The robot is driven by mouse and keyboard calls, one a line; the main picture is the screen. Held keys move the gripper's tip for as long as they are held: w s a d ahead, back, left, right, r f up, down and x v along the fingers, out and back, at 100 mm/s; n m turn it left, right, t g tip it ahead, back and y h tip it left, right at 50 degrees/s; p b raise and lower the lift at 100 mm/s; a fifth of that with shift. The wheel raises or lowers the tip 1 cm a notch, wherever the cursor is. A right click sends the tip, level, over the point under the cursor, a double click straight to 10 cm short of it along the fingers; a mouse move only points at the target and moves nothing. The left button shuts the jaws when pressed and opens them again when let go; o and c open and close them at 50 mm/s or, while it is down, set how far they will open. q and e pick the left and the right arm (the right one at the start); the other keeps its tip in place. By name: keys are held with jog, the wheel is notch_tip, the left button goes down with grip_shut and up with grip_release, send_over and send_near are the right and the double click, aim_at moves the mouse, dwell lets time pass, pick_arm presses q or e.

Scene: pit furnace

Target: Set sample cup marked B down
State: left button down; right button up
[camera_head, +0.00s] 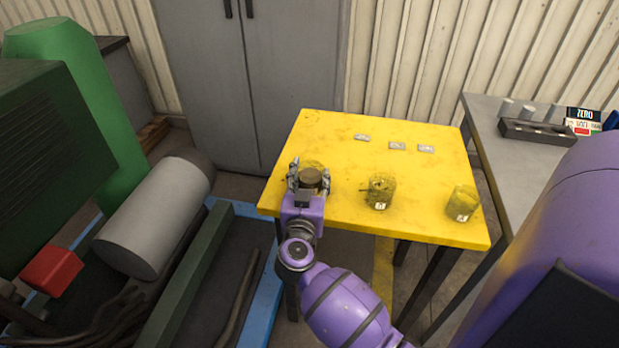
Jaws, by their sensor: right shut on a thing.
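My right gripper (309,180) is shut on a round cup with a dark brown top (311,177), at the left part of the yellow table (335,125). The marking on this cup is hidden, and I cannot tell whether its base touches the tabletop. Two dirty yellowish cups stand upright on the table to the right: a middle cup (382,187) and a right cup (462,200). Each has a small white label whose letter is too small to read surely. My left gripper is not in view.
Several small pale tags lie toward the back of the table, including a left tag (362,137). A grey bench (487,107) with a dark block rack (537,132) stands at right. A grey cylinder (155,217) and green machinery (80,100) are at left. The table's back is mostly clear.

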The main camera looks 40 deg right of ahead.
jog(key=o, duration=1.1)
jog(key=shift+f, duration=0.1)
jog(key=shift+r, duration=0.2)
jog(key=v, duration=1.2)
jog(key=shift+s, duration=0.1)
